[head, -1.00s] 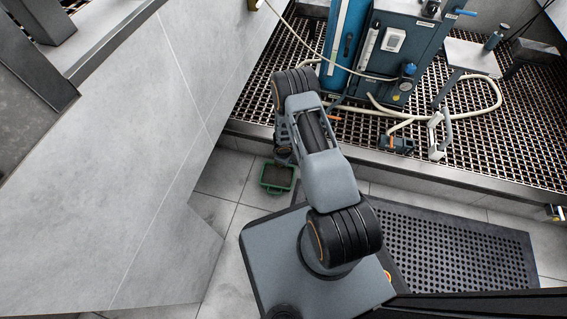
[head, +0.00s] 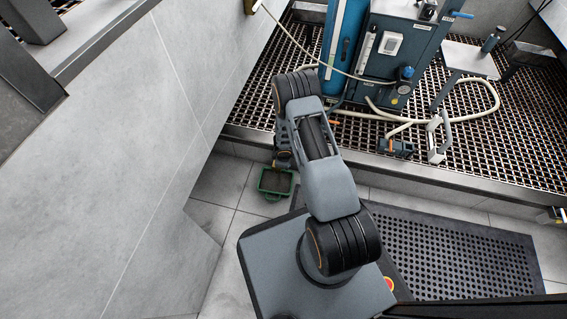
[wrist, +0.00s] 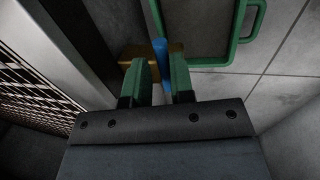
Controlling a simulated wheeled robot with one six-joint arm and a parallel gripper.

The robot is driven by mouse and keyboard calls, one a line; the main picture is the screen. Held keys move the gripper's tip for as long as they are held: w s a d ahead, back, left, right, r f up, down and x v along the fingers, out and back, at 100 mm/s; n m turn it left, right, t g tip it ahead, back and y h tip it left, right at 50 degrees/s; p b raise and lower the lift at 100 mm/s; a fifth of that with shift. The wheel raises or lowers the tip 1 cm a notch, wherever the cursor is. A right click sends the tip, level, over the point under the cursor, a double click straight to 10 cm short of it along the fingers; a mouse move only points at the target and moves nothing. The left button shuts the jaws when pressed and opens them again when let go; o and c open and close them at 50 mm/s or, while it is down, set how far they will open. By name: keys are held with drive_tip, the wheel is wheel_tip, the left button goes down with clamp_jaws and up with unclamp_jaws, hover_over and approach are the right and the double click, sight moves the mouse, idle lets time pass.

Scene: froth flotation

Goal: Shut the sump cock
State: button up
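The sump cock shows in the wrist view as a brass body (wrist: 134,53) with a blue lever (wrist: 160,52), low beside the wall under the grating. My gripper (wrist: 158,75) points at it with two green fingers apart. The lever lies in line with the narrow gap between the fingertips; I cannot tell whether either finger touches it. In the head view my arm hides the gripper and most of the cock.
A green-rimmed tray (head: 275,183) stands on the tiled floor below the cock; its rim also shows in the wrist view (wrist: 244,38). The raised grating (head: 480,150) carries the blue machine (head: 395,50) and hoses. A black perforated mat (head: 455,255) lies at right.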

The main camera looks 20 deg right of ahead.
drive_tip(key=o, duration=0.4)
drive_tip(key=r+p, duration=0.2)
drive_tip(key=r, duration=0.2)
drive_tip(key=s+a+r+p, duration=0.1)
drive_tip(key=r+p, duration=0.2)
drive_tip(key=r, duration=0.2)
drive_tip(key=s+r+p, duration=0.1)
drive_tip(key=r+p, duration=0.1)
drive_tip(key=r, duration=0.2)
drive_tip(key=shift+a+r, duration=0.3)
drive_tip(key=shift+r, duration=0.1)
wheel_tip(320, 180, up, 37)
drive_tip(key=d+m+t+h+p, duration=0.15)
drive_tip(key=m+p, duration=0.35)
drive_tip(key=p, duration=1.1)
drive_tip(key=s+a+r+m+y+p, duration=0.1)
drive_tip(key=s+r+p, duration=0.4)
drive_tip(key=r, duration=0.6)
drive_tip(key=s+a+r+m+y+p, duration=0.1)
drive_tip(key=s+a+r+m+p, duration=0.2)
drive_tip(key=s+r+p, duration=0.3)
drive_tip(key=s+a+r+m+y+p, duration=0.1)
drive_tip(key=s+r+p, duration=0.5)
drive_tip(key=r, duration=1)
drive_tip(key=shift+a+r+m+p, duration=0.35)
drive_tip(key=shift+a+m+p, duration=0.05)
drive_tip(key=shift+a, duration=0.1)
